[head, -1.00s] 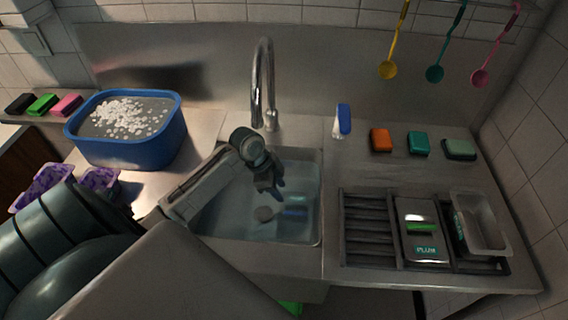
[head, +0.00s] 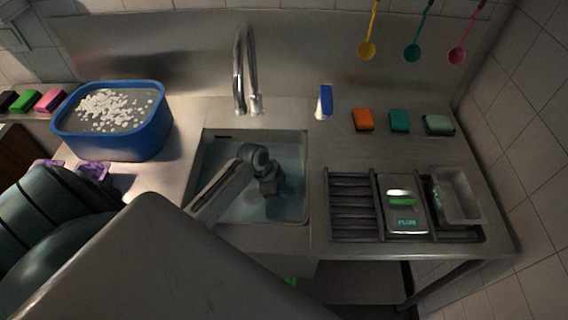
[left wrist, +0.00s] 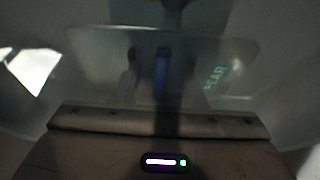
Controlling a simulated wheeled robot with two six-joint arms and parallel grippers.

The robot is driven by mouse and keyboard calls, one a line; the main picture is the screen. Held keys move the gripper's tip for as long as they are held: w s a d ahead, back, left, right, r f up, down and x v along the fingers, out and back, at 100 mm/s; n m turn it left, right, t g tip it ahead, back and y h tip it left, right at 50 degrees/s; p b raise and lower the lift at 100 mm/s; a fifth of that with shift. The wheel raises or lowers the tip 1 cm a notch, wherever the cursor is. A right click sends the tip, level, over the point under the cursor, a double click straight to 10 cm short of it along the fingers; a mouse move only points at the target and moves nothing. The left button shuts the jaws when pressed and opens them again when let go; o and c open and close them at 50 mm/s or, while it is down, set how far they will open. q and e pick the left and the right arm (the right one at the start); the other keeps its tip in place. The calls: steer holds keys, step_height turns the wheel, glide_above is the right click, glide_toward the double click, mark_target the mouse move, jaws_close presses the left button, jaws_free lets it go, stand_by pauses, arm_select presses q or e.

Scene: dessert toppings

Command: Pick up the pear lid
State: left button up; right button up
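The pear lid lies in the water-filled sink (head: 225,208). In the left wrist view it is a blurred, pale plate with a teal PEAR label (left wrist: 218,76) and a blue handle (left wrist: 162,68). My left gripper (head: 270,188) reaches down into the sink and hides the lid in the head view. In the left wrist view, two dark fingers (left wrist: 160,75) show apart, one on each side of the blue handle. I see a gap beside the handle; whether the fingertips are down at its height is unclear. My right gripper is not in view.
A tap (head: 245,70) stands behind the sink. A blue tub (head: 120,143) of white pieces stands left. Right, a rack (head: 350,205) holds a PLUM lid (head: 406,213) and a metal container (head: 457,200). Orange (head: 363,119) and teal (head: 400,121) sponges lie behind.

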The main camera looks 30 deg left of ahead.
arm_select(q)
steer(key=shift+f, duration=0.1)
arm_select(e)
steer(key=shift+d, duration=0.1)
arm_select(q)
jaws_close()
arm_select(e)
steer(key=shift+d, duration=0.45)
